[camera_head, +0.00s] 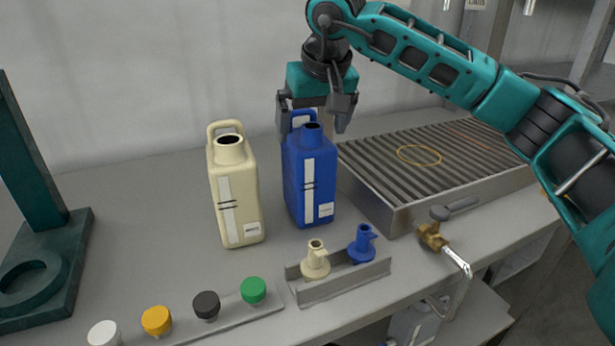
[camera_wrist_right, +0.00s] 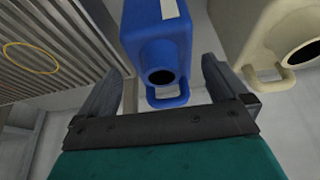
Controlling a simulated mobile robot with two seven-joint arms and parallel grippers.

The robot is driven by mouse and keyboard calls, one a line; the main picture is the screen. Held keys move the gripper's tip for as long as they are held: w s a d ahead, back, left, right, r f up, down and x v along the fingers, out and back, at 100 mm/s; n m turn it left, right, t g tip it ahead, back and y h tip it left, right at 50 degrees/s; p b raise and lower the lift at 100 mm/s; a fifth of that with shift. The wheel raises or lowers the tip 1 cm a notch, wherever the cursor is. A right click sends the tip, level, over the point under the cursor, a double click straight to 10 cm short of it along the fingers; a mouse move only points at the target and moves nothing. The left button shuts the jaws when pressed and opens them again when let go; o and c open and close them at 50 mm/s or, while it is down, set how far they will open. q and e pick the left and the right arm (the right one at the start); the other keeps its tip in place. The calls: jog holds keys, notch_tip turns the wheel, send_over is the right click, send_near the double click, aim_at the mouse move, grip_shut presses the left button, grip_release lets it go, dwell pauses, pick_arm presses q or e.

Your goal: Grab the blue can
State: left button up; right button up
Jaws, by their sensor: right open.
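The blue can (camera_head: 308,180) stands upright on the grey bench, uncapped, with its handle at the top back and a white label strip on its front. My right gripper (camera_head: 316,122) is open above and around the can's top, its fingers on either side of the handle area. In the right wrist view the blue can (camera_wrist_right: 157,45) shows between the two fingers (camera_wrist_right: 160,85), with its dark mouth and handle facing the camera. I cannot tell whether a finger touches it. My left gripper is not in view.
A cream can (camera_head: 236,195) stands close left of the blue can. A ribbed metal grate (camera_head: 430,165) with a yellow ring lies to the right. In front are a metal tray (camera_head: 340,284) with cream and blue spouts, a brass tap (camera_head: 432,238) and several coloured caps (camera_head: 206,304).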

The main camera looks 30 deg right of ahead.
jog(key=x, duration=0.5)
jog(key=shift+a+b, duration=0.15)
jog(key=shift+b, duration=0.15)
jog(key=shift+c, duration=0.2)
jog(key=shift+r, duration=0.1)
jog(key=c, duration=1.3)
jog(key=shift+o, duration=0.2)
jog(key=shift+r, duration=0.1)
